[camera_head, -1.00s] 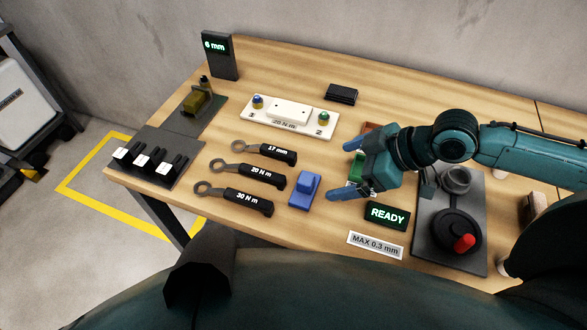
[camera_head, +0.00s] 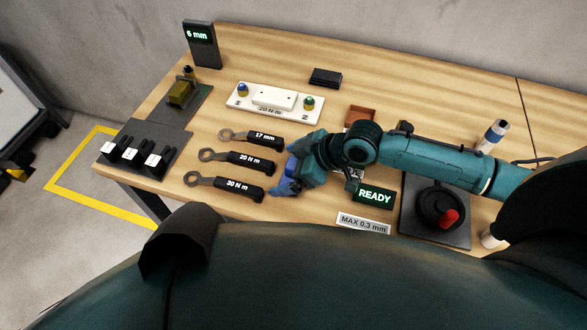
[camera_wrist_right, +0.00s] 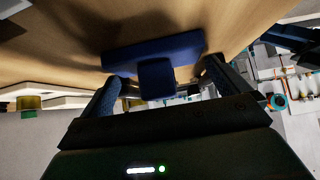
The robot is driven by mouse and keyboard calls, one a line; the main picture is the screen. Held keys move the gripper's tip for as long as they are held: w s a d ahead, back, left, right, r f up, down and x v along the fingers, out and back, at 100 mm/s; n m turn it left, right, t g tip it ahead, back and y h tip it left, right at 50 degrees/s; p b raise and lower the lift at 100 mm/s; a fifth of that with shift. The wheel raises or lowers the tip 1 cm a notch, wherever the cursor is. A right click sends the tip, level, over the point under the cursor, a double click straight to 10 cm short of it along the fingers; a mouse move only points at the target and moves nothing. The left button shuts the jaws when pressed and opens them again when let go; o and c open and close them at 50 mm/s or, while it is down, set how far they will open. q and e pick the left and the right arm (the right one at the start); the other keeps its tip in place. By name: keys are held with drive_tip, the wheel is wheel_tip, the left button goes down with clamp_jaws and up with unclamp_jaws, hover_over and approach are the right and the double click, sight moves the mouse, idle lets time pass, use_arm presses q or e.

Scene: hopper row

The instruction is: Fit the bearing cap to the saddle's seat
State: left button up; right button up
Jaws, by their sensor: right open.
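A blue block with a raised grip (camera_wrist_right: 155,52), which may be the bearing cap, sits on the table in the right wrist view. My right gripper (camera_head: 292,165) is open at this block, its fingers (camera_wrist_right: 105,97) on either side of the raised grip; I cannot tell whether they touch it. In the head view the gripper hides most of the block. A white base (camera_head: 275,103) marked 20 N m has a blue-topped and a green-topped post at its ends. It may be the saddle; its seat is not clear. My left gripper is not in view.
Several wrenches (camera_head: 238,189) lie left of the gripper. A READY display (camera_head: 374,196) and a MAX 0.3 mm label (camera_head: 362,223) stand to its right. A dark plate with a red-handled round device (camera_head: 436,207) is further right. A black switch box (camera_head: 150,150) stands left.

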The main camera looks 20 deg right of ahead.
sight(288, 162)
drive_tip(key=shift+a+f, duration=0.1)
drive_tip(key=c, duration=1)
wheel_tip(288, 162, up, 10)
drive_tip(key=shift+r, duration=0.1)
idle(0.3)
